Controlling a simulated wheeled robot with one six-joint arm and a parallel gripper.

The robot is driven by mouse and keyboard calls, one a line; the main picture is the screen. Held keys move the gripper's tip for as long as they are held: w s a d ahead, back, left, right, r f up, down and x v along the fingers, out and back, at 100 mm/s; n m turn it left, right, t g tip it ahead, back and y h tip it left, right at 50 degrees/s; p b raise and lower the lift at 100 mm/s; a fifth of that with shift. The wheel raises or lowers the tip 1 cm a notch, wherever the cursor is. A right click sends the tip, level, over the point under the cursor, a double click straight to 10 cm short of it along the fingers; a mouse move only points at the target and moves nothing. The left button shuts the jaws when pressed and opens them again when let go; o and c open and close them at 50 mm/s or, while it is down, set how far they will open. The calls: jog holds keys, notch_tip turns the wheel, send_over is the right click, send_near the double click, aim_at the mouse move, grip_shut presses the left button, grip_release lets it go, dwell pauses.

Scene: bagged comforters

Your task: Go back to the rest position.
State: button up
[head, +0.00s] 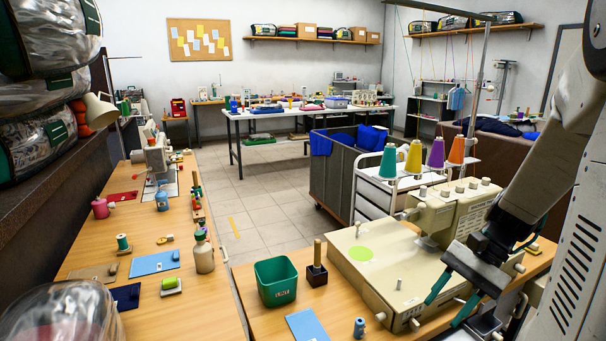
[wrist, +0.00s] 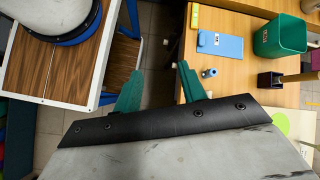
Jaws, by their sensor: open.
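My gripper (head: 455,300) is at the lower right in the head view, in front of the beige overlock machine (head: 410,255). Its two green fingers are spread apart with nothing between them. In the wrist view the gripper (wrist: 157,92) also shows open and empty, over the gap between a wood-topped white cart and the work table. Bagged comforters (head: 45,90) are stacked at the left edge in the head view. Another clear bag (head: 65,318) shows at the lower left corner.
The table holds a green bin (head: 275,281), a dark block with a wooden handle (head: 317,270), a blue card (head: 307,325) and a small blue spool (head: 359,327). Cone threads (head: 414,157) stand above the machine. A cart with blue cloth (head: 340,165) stands behind. Tiled floor (head: 265,205) is open at centre.

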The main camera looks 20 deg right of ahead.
jog(key=s+a+r+n+t+h, duration=0.1)
jog(key=s+a+r+n+h, duration=0.2)
jog(key=a+r+n+h, duration=0.1)
jog(key=s+a+r+n+t+h, duration=0.1)
jog(key=s+a+r+n+h, duration=0.1)
jog(key=a+r+n+h, duration=0.2)
jog(key=a+r+n, duration=0.2)
jog(key=a+n, duration=0.2)
jog(key=a, duration=0.2)
jog(key=shift+s+a+r+n, duration=0.3)
jog(key=shift+s+a+n, duration=0.05)
jog(key=shift+s+n, duration=0.05)
